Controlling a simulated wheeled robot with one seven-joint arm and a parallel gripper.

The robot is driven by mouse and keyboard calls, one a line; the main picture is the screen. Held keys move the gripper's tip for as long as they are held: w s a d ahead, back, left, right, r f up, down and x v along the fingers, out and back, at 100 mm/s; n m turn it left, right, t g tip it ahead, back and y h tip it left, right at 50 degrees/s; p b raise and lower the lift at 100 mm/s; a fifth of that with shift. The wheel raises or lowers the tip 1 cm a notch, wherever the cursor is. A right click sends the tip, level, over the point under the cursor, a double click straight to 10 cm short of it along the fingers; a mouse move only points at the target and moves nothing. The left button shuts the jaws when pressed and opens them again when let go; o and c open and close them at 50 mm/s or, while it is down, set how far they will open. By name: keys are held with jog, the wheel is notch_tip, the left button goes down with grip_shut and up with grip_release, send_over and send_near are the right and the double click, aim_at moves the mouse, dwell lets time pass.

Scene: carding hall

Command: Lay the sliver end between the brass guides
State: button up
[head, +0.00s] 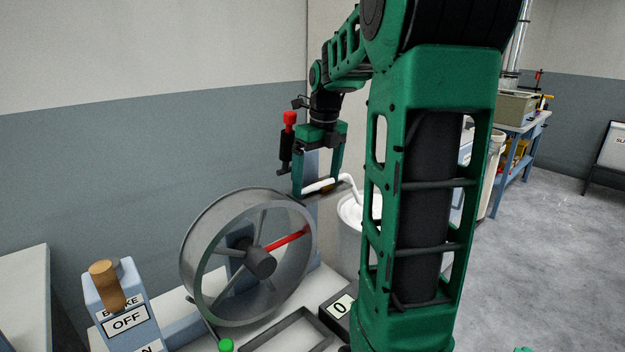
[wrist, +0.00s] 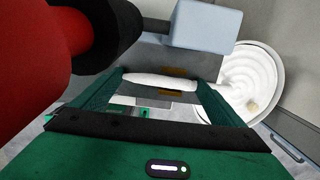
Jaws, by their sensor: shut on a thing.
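The white sliver end (wrist: 158,80) lies across the gap between my gripper's fingers, and my gripper (head: 317,187) is shut on it. In the wrist view, one brass guide (wrist: 174,71) shows on the far side of the sliver and the other (wrist: 170,93) on the near side. The sliver appears between them there, but I cannot tell whether it touches the grey plate (head: 334,194). In the head view, the sliver (head: 347,184) runs right and down to the white can (head: 348,226). Coils of sliver show in the can (wrist: 262,75) in the wrist view. My arm hides part of the can.
A spoked wheel (head: 191,254) with one red spoke stands left of and below my gripper. A red and black cylinder (head: 289,119) is close beside my gripper. A brake box (head: 126,321) marked OFF stands lower left. A blue bench (head: 515,126) is far right, with open floor before it.

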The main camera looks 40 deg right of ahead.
jog(key=o, duration=0.7)
jog(key=r, duration=0.4)
jog(key=s+r, duration=0.1)
jog(key=r, duration=0.7)
jog(key=shift+s, duration=0.25)
jog(key=shift+s, duration=0.1)
